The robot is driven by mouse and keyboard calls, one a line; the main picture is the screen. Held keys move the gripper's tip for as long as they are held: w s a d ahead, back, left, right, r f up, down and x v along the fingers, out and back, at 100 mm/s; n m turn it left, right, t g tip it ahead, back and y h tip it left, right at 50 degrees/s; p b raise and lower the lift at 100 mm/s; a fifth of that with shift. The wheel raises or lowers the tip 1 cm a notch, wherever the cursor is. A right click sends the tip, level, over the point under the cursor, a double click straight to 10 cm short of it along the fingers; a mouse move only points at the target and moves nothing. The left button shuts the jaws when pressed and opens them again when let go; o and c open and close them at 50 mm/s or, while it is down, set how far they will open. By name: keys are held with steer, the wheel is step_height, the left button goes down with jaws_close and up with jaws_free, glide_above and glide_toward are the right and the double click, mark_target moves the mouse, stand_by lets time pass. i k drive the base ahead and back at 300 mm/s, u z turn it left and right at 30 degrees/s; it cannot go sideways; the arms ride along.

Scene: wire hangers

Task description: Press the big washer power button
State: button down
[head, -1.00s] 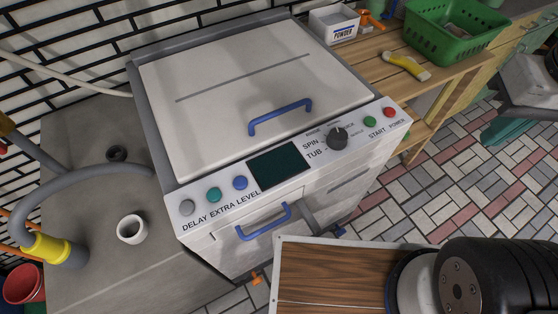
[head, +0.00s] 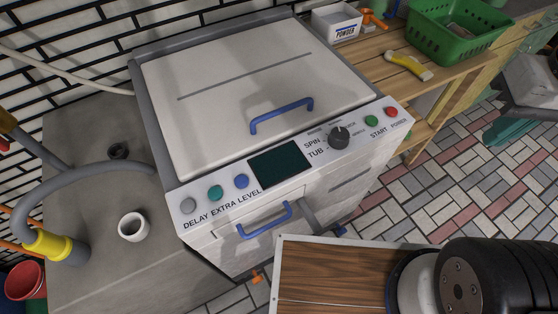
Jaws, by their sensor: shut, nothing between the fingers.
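The washer (head: 255,100) stands in the middle of the head view, white with a closed lid and a blue lid handle. Its front panel (head: 350,154) carries several round buttons, a dark display (head: 279,165) and a black knob (head: 339,138). The red power button (head: 391,112) is at the panel's right end, with "POWER" printed below it. The green start button (head: 371,121) is just left of it. My gripper is not in view; only a black and white part of my arm shows at the lower right, apart from the panel.
A wooden bench (head: 450,78) right of the washer holds a green basket (head: 455,35), a yellow-handled tool (head: 408,66) and a powder box (head: 336,22). A grey counter (head: 90,200) with a white cup (head: 133,227) and a hose is at left. Tiled floor at right is open.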

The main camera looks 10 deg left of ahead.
mark_target(392, 112)
steer(key=u, duration=0.4)
steer(key=k, duration=0.9)
steer(key=u, duration=0.55)
steer(key=k, duration=0.45)
steer(key=u, duration=0.45)
steer(key=i, duration=1.35)
steer(key=z, duration=0.9)
